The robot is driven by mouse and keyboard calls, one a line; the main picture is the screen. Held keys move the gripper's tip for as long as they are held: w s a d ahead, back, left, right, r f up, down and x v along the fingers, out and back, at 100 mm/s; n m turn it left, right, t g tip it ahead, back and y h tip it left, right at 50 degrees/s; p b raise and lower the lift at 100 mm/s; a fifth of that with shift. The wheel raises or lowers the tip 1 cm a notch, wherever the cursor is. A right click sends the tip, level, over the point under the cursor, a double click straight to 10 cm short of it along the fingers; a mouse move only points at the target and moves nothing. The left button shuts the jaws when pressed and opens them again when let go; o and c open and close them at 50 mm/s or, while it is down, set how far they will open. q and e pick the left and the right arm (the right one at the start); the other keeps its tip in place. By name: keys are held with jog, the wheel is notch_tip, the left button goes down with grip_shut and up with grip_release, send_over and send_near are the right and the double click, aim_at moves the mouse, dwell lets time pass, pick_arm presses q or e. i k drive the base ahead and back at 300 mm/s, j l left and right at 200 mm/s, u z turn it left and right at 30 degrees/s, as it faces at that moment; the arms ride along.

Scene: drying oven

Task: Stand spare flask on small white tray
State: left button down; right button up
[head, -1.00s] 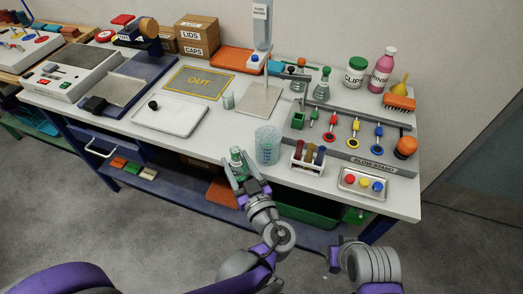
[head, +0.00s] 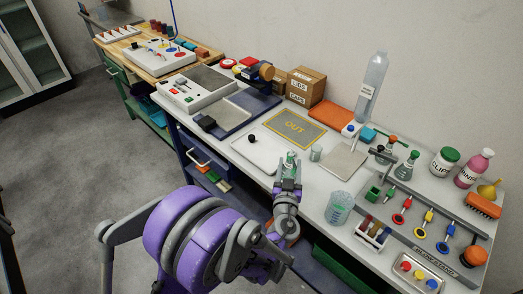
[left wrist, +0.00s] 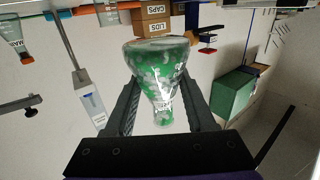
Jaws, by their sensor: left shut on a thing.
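The spare flask (head: 290,158), clear glass with green showing, is held in my left gripper (head: 288,178). In the left wrist view the flask (left wrist: 158,72) fills the middle, with its narrow part between the two fingers (left wrist: 163,108). The small white tray (head: 252,152) lies on the bench just left of the flask, with a black knob standing on it. In the head view the flask overlaps the tray's right end; its height above it I cannot tell. My right gripper is out of view.
A graduated beaker (head: 339,208) stands near the bench's front edge, right of my gripper. A small glass (head: 315,153) stands close behind the flask. The yellow-framed OUT mat (head: 294,127) lies clear behind the tray. Two other flasks stand farther right.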

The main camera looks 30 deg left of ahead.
aim_at(273, 157)
jog(key=k, duration=0.8)
jog(key=k+z, duration=0.2)
jog(key=z, duration=0.3)
jog(key=k+l+z, duration=0.1)
jog(key=z, duration=0.35)
jog(key=j+z, duration=0.15)
jog(key=z, duration=1.1)
jog(key=k+j, duration=0.15)
jog(key=j, duration=0.3)
jog(key=k+j, duration=0.1)
jog(key=j, duration=0.3)
jog(key=k+j, duration=0.15)
jog(key=j, duration=0.3)
jog(key=k+j, duration=0.15)
jog(key=j, duration=0.3)
jog(key=k+j, duration=0.15)
jog(key=j, duration=0.25)
jog(key=k+j, duration=0.1)
jog(key=j, duration=0.35)
jog(key=k+j, duration=0.15)
jog(key=j, duration=0.3)
jog(key=k+j, duration=0.15)
jog(key=j, duration=0.25)
jog(key=z, duration=0.05)
